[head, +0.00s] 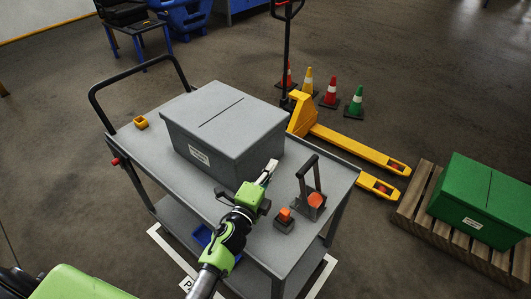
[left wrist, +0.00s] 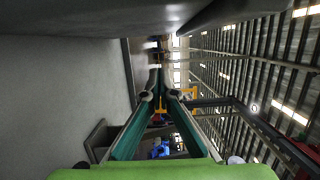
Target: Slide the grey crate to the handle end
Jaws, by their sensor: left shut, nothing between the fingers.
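The grey crate (head: 225,122), a lidded box with a slot on top and a white label on its front, stands on the grey cart's top (head: 145,160). My left gripper (head: 269,169) is shut and empty beside the crate's lower right corner. Whether it touches the crate I cannot tell. In the left wrist view its teal fingers (left wrist: 158,82) come together at the tips, with grey surfaces close above and to the left. My right gripper is not in view.
A small yellow holder (head: 140,122) sits near the handle end. A black-handled fixture (head: 311,188) and an orange-topped block (head: 284,218) stand at the cart's right end. A yellow pallet jack (head: 335,138), cones and a green crate (head: 485,200) on a pallet are beyond.

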